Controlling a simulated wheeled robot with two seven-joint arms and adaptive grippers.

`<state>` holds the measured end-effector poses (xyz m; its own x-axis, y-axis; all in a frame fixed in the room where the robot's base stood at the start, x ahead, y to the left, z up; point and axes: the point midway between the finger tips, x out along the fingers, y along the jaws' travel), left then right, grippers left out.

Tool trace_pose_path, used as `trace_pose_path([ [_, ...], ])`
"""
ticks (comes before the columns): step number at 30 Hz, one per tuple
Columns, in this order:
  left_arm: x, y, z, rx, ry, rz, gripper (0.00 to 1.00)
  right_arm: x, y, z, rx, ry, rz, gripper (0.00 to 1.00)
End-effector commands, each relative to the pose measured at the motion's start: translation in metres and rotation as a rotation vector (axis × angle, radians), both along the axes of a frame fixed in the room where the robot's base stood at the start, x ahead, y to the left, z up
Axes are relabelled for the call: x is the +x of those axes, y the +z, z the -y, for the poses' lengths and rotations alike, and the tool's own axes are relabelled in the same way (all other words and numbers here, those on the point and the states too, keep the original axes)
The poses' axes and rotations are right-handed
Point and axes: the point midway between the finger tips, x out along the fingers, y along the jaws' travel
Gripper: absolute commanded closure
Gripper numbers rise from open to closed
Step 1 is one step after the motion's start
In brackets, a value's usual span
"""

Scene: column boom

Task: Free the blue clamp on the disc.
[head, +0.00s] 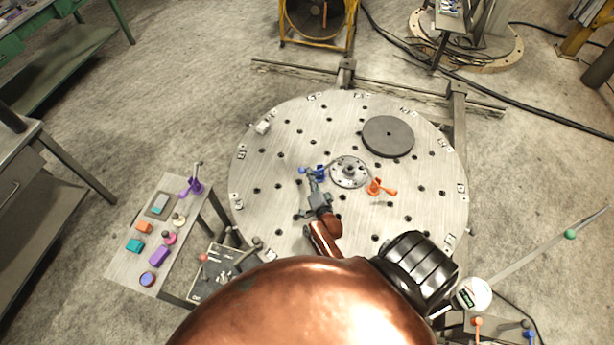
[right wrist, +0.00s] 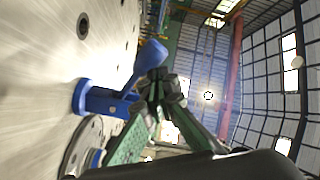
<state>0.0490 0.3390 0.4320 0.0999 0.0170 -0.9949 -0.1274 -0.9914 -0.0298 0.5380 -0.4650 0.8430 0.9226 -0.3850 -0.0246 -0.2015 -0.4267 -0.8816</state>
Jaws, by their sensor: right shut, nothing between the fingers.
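The blue clamp (head: 313,172) sits on the round metal disc (head: 290,130), just left of the disc's central hub (head: 349,172). In the right wrist view the blue clamp (right wrist: 105,98) shows large, with its lever (right wrist: 147,62) sticking out away from the disc face. My right gripper (head: 314,184) reaches in from below in the head view, with its tips close to the clamp. In the right wrist view the fingertips of my right gripper (right wrist: 157,84) are together and empty, right by the lever; whether they touch it I cannot tell. My left gripper is not visible.
An orange clamp (head: 377,187) stands right of the hub. A dark grey round plate (head: 388,136) lies on the disc at the upper right, and a small pale block (head: 262,128) at the upper left. A side table (head: 125,262) with coloured parts stands at the lower left.

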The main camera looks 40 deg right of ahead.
Motion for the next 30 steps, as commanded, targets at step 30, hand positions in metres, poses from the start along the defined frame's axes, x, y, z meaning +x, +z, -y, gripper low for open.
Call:
trace_pose_path([
  [30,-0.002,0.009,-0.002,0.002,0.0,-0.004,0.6,-0.103,0.024,-0.017,0.001,0.009,0.001,1.0],
])
